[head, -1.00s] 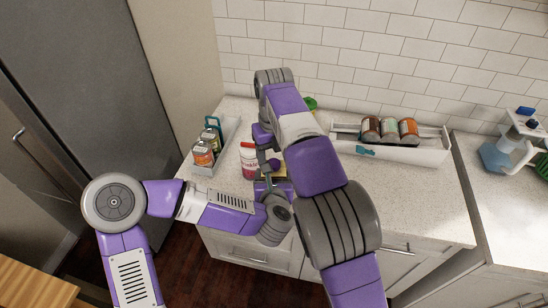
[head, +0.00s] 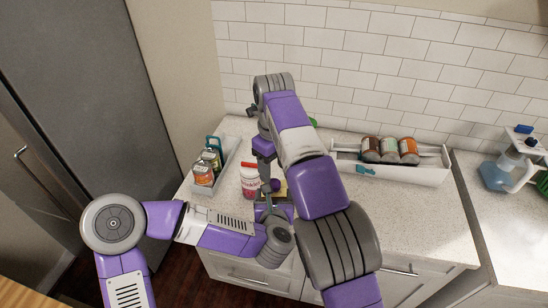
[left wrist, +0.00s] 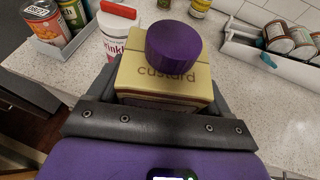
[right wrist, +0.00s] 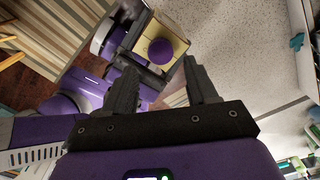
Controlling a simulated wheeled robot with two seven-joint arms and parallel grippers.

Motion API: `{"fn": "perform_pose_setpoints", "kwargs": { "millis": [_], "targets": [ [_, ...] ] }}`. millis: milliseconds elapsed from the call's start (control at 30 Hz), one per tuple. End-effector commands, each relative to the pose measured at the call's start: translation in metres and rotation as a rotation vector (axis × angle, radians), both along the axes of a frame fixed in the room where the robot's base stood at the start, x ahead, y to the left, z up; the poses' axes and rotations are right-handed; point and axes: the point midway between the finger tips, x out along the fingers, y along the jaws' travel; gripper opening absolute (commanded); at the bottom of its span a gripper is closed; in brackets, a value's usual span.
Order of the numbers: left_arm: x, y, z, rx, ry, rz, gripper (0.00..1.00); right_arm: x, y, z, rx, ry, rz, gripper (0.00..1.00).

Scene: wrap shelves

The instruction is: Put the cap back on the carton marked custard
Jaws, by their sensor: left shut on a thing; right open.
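The custard carton (left wrist: 160,75) is yellow, with "custard" printed on its side. My left gripper (head: 272,208) is shut on it in front of the counter. The purple round cap (left wrist: 174,48) sits on the carton's top and looks about level; I cannot tell whether it is fully seated. The right wrist view shows the cap (right wrist: 161,50) from above, near the middle of the carton's top. My right gripper (right wrist: 160,70) is open and empty, its fingers apart from the cap. In the head view the right gripper (head: 266,168) is above the cap, partly behind my own arm.
A white tub with a red lid (left wrist: 122,30) stands on the counter beside the carton. A grey caddy (head: 227,160) with cans is at the left. A white tray (head: 410,173) with several cans is at the right. Open counter (head: 400,210) lies in front of that tray.

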Motion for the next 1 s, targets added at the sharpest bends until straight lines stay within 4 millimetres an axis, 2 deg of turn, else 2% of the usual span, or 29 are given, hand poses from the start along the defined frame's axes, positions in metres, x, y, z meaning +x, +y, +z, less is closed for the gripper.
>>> {"fn": "perform_pose_setpoints", "kwargs": {
  "millis": [1000],
  "targets": [
    [0.0, 0.0, 0.002, -0.001, -0.004, -0.001, 0.0, 0.001, 0.001, 0.014, 0.011, 0.007, 1.959, 0.57]
  ]
}}
